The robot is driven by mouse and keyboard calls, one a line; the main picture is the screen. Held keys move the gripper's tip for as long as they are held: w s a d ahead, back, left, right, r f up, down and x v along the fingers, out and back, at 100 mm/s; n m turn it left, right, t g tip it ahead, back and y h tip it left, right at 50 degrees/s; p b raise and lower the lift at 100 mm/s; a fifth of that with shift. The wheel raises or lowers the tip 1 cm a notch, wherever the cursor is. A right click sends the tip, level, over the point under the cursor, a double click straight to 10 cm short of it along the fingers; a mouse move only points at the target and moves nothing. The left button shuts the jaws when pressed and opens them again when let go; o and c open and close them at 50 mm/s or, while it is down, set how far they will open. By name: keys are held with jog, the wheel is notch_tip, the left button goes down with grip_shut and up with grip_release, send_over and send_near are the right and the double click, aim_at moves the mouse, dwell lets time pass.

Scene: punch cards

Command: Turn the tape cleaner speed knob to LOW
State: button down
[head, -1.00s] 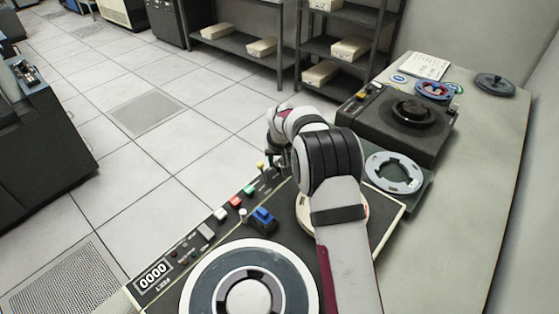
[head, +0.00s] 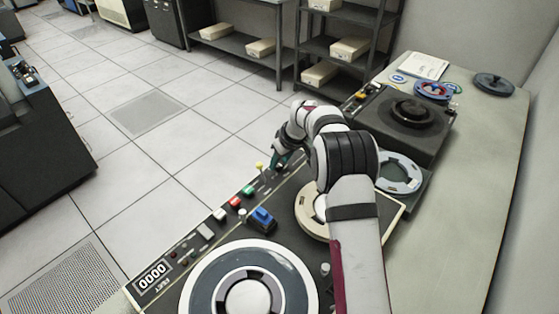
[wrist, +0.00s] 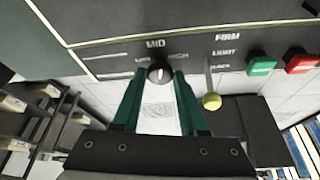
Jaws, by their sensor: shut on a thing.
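The speed knob (wrist: 160,73) is small, round and dark with a pale mark; which label the mark points at is unclear. A large MID label is printed beyond it, with HIGH partly visible to its right. A LOW label cannot be made out. My gripper (wrist: 161,80) has its two green fingers on either side of the knob and is shut on it. In the head view my gripper (head: 281,160) is at the far edge of the tape cleaner panel (head: 190,240), and the knob itself cannot be made out there.
A yellow-tipped lever (wrist: 211,101) stands close to the right of my fingers, near FIRM and LIGHT labels. Green (wrist: 262,64) and red (wrist: 301,63) buttons lie further right. A blue block (head: 262,218) and a cream reel (head: 309,212) sit on the cleaner.

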jog(key=n, duration=0.2)
jog(key=n+g+y, duration=0.1)
jog(key=n, duration=0.1)
jog(key=shift+w+d+n, duration=0.1)
jog(key=shift+d+n, duration=0.05)
jog(key=shift+n, duration=0.15)
jog(key=shift+w+n+g+y, duration=0.15)
jog(key=shift+n+g, duration=0.3)
jog(key=shift+n, duration=0.55)
jog(key=shift+s+n+g+y, duration=0.1)
jog(key=shift+n+g+y, duration=0.25)
jog(key=shift+n, duration=0.65)
jog(key=shift+c, duration=2.3)
grip_release()
jog(key=v, duration=1.2)
